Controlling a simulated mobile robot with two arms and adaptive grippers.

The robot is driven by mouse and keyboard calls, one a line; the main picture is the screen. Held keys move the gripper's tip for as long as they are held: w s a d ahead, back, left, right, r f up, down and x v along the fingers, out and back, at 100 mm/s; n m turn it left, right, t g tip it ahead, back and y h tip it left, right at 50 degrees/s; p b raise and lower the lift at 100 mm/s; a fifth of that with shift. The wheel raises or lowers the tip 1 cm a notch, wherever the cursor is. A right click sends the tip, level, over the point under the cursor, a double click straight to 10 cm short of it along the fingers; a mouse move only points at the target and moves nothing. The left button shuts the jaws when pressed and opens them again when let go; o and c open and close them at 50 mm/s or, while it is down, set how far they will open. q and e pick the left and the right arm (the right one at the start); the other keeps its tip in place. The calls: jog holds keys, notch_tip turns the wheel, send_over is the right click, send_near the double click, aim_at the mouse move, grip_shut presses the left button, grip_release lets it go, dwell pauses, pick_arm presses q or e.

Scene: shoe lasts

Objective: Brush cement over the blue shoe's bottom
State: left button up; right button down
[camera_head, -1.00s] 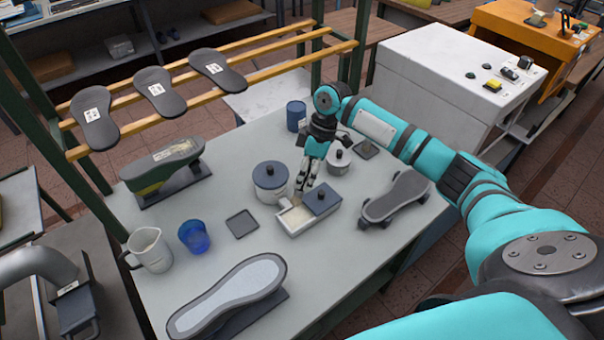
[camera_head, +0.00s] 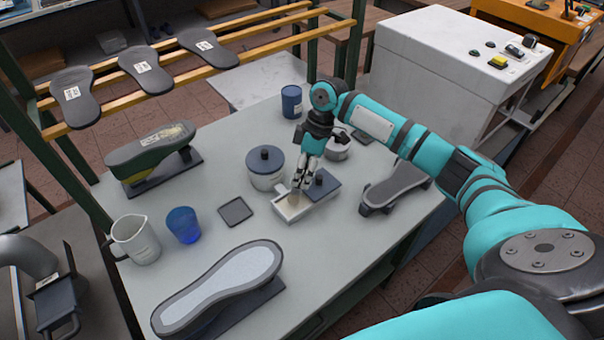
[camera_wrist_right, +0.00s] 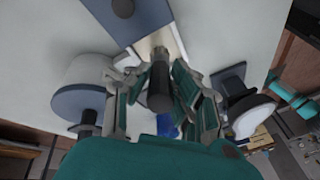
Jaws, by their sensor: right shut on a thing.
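The blue shoe (camera_head: 205,325) lies sole up on a stand at the table's front; its blue upper barely shows below the broad sole (camera_head: 222,285), which has a pale grey-blue middle and dark rim. My right gripper (camera_head: 299,180) is shut on a brush, whose dark handle (camera_wrist_right: 160,88) shows between the fingers in the right wrist view. The brush's lower end is at the open part of a pale cement tray (camera_head: 290,212) with a dark lid plate (camera_head: 322,186). Whether the bristles touch cement is unclear. My left gripper is not in view.
A green shoe (camera_head: 140,170) stands sole up at back left. Soles lie on a wooden rack (camera_head: 270,48).

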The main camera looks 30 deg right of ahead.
jog(key=shift+f, duration=0.1)
dwell(0.6)
jog(key=shift+f, duration=0.5)
dwell(0.3)
jog(key=shift+s+f, duration=0.15)
dwell(1.9)
jog(key=shift+r+p, duration=0.9)
jog(key=shift+p, duration=0.25)
notch_tip(320, 180, up, 6)
jog(key=p, duration=0.5)
jog(key=shift+f+p, duration=0.25)
jog(key=shift+p, duration=0.1)
